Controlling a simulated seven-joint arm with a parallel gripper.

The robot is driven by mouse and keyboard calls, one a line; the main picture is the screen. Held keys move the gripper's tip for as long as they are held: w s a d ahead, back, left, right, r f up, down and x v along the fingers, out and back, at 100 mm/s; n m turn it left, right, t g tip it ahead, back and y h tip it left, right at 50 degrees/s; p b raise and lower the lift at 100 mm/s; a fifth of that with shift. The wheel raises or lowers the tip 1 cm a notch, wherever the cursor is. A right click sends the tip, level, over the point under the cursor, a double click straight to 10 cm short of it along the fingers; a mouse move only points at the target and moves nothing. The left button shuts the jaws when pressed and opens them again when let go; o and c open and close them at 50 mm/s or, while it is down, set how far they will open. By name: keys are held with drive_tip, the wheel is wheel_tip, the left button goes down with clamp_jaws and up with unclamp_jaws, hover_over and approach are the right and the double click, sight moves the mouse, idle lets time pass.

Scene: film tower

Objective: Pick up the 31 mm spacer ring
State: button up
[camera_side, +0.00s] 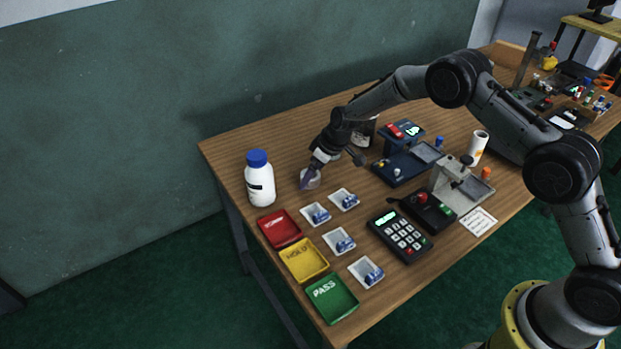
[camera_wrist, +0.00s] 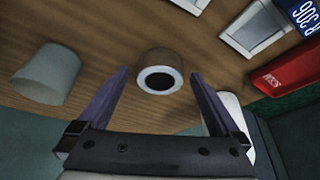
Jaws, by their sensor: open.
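My gripper (camera_side: 306,184) is open, its purple fingers pointing down at the far left part of the wooden table. In the wrist view a short round ring-like piece (camera_wrist: 158,60) with a white rim and a dark centre stands between and just beyond the two fingertips (camera_wrist: 159,76), with gaps on both sides. It looks like the spacer ring, but no size can be read on it. In the side view it is a small pale shape (camera_side: 315,182) partly hidden by the fingers.
A white bottle with a blue cap (camera_side: 260,182) stands left of my gripper. A pale cup (camera_wrist: 48,75) is at the left in the wrist view. Small white trays (camera_side: 315,214), red (camera_side: 281,229), yellow (camera_side: 304,260) and green (camera_side: 332,298) bins and a keypad (camera_side: 400,236) lie nearer.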

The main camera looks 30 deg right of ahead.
drive_tip(key=shift+w+f, duration=0.1)
drive_tip(key=c, duration=1.5)
